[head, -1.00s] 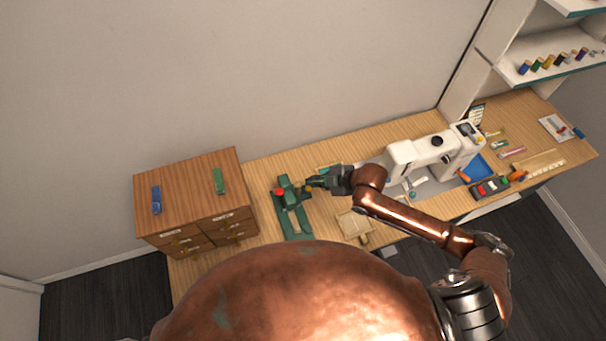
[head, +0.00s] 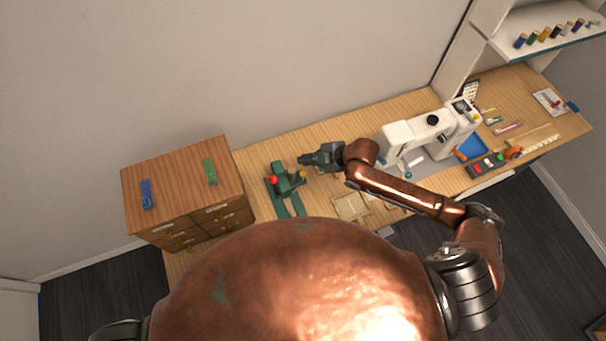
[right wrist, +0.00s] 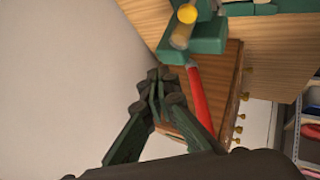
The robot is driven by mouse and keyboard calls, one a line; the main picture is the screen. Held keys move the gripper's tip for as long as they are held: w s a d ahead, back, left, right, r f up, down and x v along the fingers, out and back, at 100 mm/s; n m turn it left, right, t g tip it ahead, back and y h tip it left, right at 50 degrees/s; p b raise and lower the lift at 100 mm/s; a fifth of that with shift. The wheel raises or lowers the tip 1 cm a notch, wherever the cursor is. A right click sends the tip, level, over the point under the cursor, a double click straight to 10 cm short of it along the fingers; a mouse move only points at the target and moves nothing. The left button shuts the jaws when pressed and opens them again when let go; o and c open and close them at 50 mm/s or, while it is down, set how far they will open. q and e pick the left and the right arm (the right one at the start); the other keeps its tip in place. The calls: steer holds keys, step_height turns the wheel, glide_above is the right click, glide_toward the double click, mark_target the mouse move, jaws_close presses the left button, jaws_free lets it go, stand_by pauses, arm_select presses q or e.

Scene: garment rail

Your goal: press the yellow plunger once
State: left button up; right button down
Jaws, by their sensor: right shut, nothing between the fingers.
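The yellow plunger (head: 302,174) is a small yellow knob on the right side of a green press (head: 285,181) on the bench. It also shows in the right wrist view (right wrist: 187,13) at the top edge, on a short pale stem. The press has a red-tipped lever (head: 273,180), seen as a long red handle in the right wrist view (right wrist: 197,100). My right gripper (head: 302,160) is shut and empty, just behind the plunger in the head view, apart from it in the picture. Its fingertips (right wrist: 160,85) are together in the wrist view. My left gripper is not in view.
A wooden drawer cabinet (head: 185,185) stands left of the press. A small wooden tray (head: 350,207) lies to the right. A white sewing machine (head: 425,132) stands further right, with a blue tray (head: 472,146) beside it. Bare bench lies behind the press.

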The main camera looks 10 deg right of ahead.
steer(key=b, duration=0.5)
glide_above(304, 174)
step_height(304, 174, down, 5)
steer(key=shift+f, duration=1.15)
steer(key=shift+f, duration=0.4)
steer(key=shift+s+f+b, duration=0.1)
steer(key=shift+f+b, duration=0.45)
steer(key=shift+f, duration=0.3)
stand_by(1.0)
steer(key=shift+r+p, duration=1.2)
steer(key=shift+r, duration=0.05)
